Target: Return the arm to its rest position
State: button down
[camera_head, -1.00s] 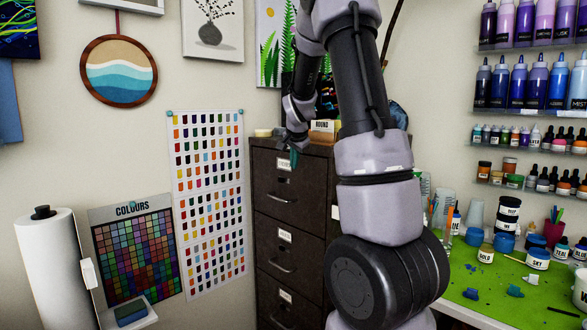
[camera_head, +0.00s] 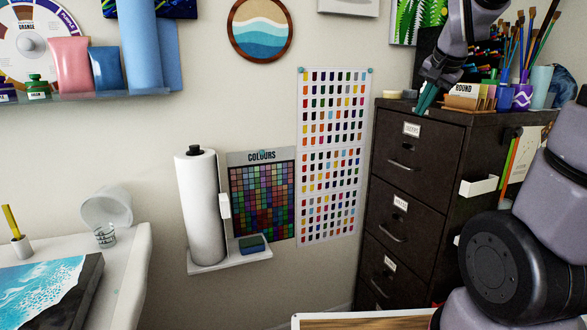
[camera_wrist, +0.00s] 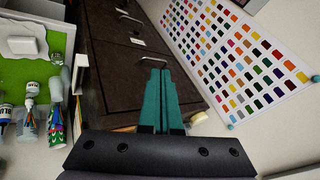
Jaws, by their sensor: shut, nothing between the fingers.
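My gripper (camera_head: 425,98) is in the upper right of the head view, in front of the top of the dark filing cabinet (camera_head: 412,176). Its teal fingers point down. In the wrist view my gripper (camera_wrist: 160,78) shows its two teal fingers side by side, pressed together with nothing between them. The cabinet's drawer fronts (camera_wrist: 118,75) lie beyond the fingers. My arm runs down the right side of the head view, and its middle part is out of frame.
A paper towel roll (camera_head: 203,210) stands on a wall shelf (camera_head: 245,258) with a sponge. Brush pots (camera_head: 520,95) and a labelled box (camera_head: 462,96) stand on the cabinet. A white table (camera_head: 130,262) with a sea picture is at left. A green worktop (camera_wrist: 25,75) shows in the wrist view.

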jog(key=s+a+n+y, duration=0.1)
jog(key=s+a, duration=0.3)
jog(key=s, duration=0.5)
jog(key=s+a+r+n, duration=0.1)
jog(key=s+a+n, duration=0.3)
jog(key=s, duration=0.6)
jog(key=shift+a+r+y, duration=0.25)
jog(key=shift+a+y, duration=0.05)
jog(key=shift+y, duration=0.1)
